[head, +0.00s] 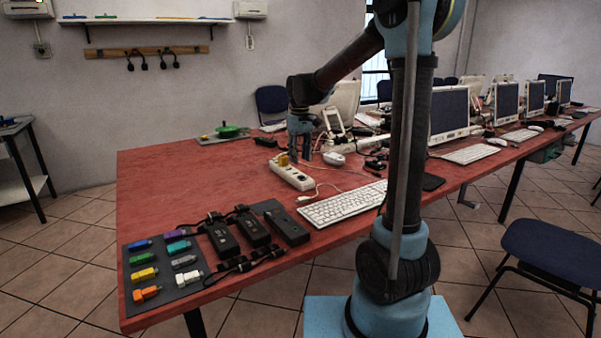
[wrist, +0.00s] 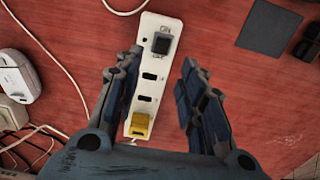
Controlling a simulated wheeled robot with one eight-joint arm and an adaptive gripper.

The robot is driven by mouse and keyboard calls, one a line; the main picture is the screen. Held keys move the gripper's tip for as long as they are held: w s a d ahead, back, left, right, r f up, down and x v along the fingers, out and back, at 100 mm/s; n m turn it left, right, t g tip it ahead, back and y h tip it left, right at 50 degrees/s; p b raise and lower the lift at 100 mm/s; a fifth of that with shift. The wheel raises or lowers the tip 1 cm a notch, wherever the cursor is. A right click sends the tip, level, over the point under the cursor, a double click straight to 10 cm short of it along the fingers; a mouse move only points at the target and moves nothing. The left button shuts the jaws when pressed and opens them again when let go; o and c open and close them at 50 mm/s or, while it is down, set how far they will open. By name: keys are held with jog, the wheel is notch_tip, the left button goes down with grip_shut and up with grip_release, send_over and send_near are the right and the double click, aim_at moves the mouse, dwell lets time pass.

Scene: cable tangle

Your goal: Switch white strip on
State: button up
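The white power strip (wrist: 157,72) lies on the red table, and it also shows in the head view (head: 291,176). At its far end in the wrist view is a dark rocker switch (wrist: 161,43) with lettering that reads ON above it. A yellow plug (wrist: 139,126) sits in the socket at the near end, and it shows in the head view (head: 283,159). My gripper (wrist: 160,66) is open above the strip, with one finger on each side of it. It is empty. I cannot tell its exact height above the strip.
Black adapters (head: 255,232) and colored connectors (head: 145,273) lie at the table's front left. White cables run beside the strip.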

aim_at(302, 177)
jog(key=shift+f, duration=3.15)
grip_shut()
